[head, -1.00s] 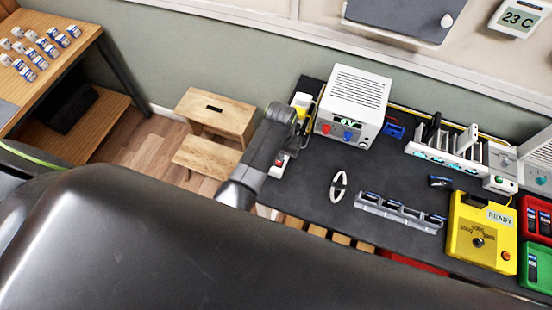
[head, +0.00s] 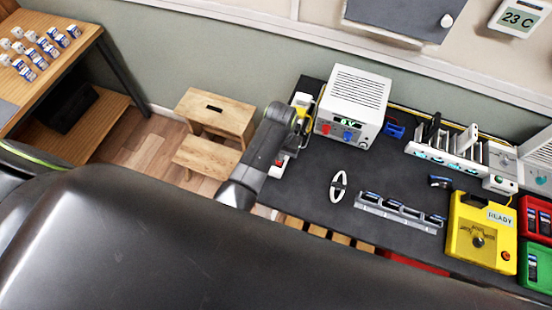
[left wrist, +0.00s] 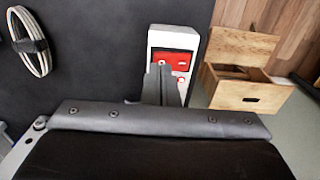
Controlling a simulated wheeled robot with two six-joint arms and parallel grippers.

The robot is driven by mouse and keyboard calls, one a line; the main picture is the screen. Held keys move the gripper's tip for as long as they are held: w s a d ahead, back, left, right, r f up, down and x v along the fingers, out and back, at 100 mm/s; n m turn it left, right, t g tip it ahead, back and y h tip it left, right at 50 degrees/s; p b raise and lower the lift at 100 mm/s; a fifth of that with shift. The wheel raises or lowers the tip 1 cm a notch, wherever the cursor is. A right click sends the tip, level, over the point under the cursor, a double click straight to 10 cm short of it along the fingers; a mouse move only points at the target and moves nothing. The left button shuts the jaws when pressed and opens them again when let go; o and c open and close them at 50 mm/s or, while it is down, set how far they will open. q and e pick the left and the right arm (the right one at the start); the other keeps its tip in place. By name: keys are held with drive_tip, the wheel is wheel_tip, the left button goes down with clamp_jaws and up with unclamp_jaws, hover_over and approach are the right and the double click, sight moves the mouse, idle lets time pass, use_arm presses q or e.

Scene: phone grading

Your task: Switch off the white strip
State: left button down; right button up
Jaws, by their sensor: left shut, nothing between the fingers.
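The white strip (left wrist: 176,38) lies along the left edge of the dark bench, with a red switch (left wrist: 172,60) and further red parts showing in the left wrist view. In the head view only parts of the strip (head: 277,171) show beside my arm. My left gripper (left wrist: 162,85) is shut and empty. Its fingertips are over the strip, just beside the red switch; I cannot tell whether they touch it. In the head view my left gripper (head: 300,122) is partly hidden by my own arm. My right gripper is not in view.
A white power supply (head: 352,105) stands close to the right of the gripper. A coiled cable (head: 338,186), a grey phone rack (head: 400,211) and a yellow tester (head: 481,231) lie further right. A wooden step stool (head: 214,115) stands on the floor to the left.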

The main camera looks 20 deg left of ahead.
use_arm(q)
drive_tip(key=shift+f, duration=0.2)
drive_tip(key=shift+f+b, duration=0.3)
drive_tip(key=shift+f, duration=0.45)
wheel_tip(320, 180, up, 3)
drive_tip(key=shift+f+p, duration=0.15)
drive_tip(key=shift+p, duration=1)
drive_tip(key=shift+r, duration=2.2)
